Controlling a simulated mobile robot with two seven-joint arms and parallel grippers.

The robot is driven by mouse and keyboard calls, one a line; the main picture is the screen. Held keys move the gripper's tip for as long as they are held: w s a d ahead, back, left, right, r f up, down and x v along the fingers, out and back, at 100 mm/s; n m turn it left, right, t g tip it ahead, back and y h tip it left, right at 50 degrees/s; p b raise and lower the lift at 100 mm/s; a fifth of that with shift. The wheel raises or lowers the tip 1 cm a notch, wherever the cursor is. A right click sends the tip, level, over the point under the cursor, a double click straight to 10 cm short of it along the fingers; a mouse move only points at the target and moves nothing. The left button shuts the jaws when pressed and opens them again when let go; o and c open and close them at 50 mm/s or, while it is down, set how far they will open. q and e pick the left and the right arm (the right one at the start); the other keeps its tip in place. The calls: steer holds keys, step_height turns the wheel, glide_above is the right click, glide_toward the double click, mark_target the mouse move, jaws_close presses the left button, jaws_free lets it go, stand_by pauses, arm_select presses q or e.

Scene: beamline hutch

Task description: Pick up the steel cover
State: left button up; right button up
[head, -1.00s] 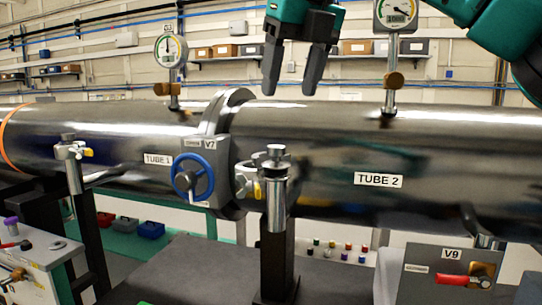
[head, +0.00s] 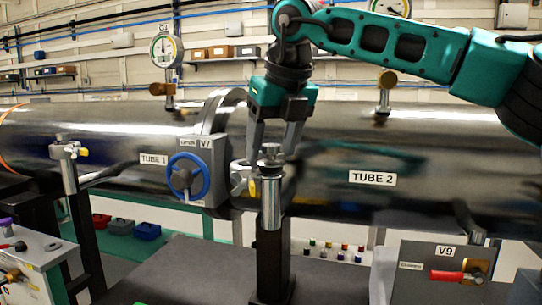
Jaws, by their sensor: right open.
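The steel cover appears to be the round steel cap (head: 271,150) on top of the steel post in front of the tubes. My right gripper (head: 271,152) points down over the post from above. Its two dark fingers are open, one on each side of the cap, with visible gaps between them and it. I cannot tell whether the fingers are level in depth with the cap. My left gripper is not in view.
The tube labelled TUBE 2 (head: 430,160) runs close behind the post. The blue handwheel (head: 187,177) of valve V7 stands left of it. The V9 box (head: 445,262) with a red handle is at lower right. Several small coloured pieces (head: 337,250) lie behind the dark bench.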

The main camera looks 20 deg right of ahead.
steer(key=c, duration=1.2)
steer(key=shift+o, duration=0.2)
